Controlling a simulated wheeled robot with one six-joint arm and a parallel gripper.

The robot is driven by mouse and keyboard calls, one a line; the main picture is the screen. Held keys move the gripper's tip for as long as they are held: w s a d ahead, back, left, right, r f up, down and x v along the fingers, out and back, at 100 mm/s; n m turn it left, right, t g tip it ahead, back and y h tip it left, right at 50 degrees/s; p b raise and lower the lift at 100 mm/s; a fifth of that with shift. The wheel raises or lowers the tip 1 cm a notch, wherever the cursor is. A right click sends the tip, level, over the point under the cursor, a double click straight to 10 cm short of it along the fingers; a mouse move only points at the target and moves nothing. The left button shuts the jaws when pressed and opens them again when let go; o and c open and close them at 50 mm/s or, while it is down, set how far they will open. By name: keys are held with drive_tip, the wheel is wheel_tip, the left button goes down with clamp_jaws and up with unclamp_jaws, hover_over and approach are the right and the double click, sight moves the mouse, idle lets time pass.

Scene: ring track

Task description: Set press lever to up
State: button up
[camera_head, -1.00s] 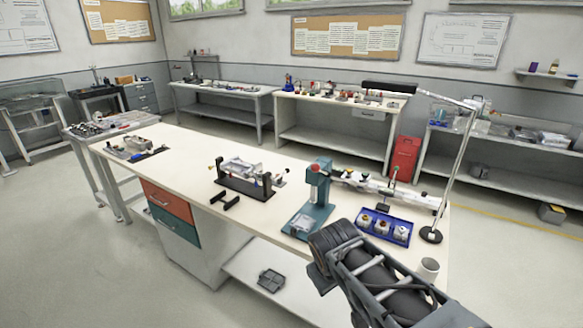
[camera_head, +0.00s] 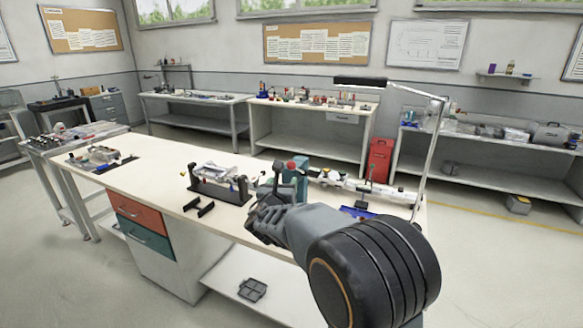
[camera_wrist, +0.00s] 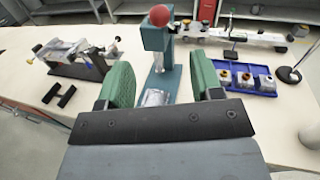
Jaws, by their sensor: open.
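The teal press (camera_head: 297,180) stands on the workbench, partly hidden behind my gripper in the head view. In the wrist view, its column (camera_wrist: 174,77) rises between my fingers, with a metal part on its base. A red ball knob (camera_wrist: 160,15) shows at the top of the press; it also shows in the head view (camera_head: 291,165). The lever's rod is hard to make out. My gripper (camera_wrist: 160,82) is open, its two green-padded fingers apart and empty. It is in front of the press, and the knob appears beyond the fingertips.
A black fixture (camera_head: 222,193) holding a metal part stands to the left. A lamp (camera_head: 432,140) rises at the right. The bench's left-middle top (camera_head: 150,170) is clear.

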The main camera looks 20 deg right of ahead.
sight(290, 166)
drive_tip(key=p+x, duration=0.2)
drive_tip(key=x, duration=1.1)
drive_tip(key=shift+w+p, duration=0.2)
drive_tip(key=shift+p, duration=0.1)
clamp_jaws()
drive_tip(key=shift+r, duration=0.15)
